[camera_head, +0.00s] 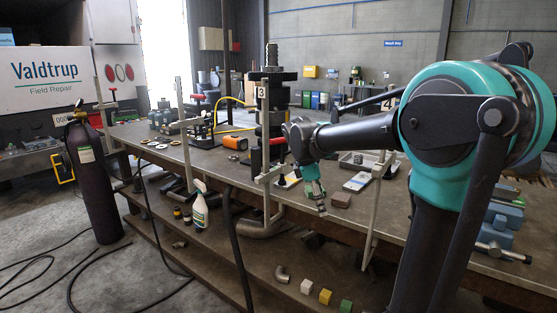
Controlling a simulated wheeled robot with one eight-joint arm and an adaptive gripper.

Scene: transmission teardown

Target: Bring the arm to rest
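My arm, with teal and dark grey links, rises at the right and reaches left above the workbench (330,232). My gripper (321,209) hangs at the arm's end, pointing down, near the front edge of the bench. The gripper is small in view and I cannot tell whether its fingers are open or shut. I see no object clearly held in it.
A dark press-like stack (272,120) and upright bar clamps (185,120) stand close by. A brown block (341,200) and a tray (362,161) lie on the bench. A blue vise (503,225) is at right. A gas cylinder (92,185) stands left; hoses cross the floor.

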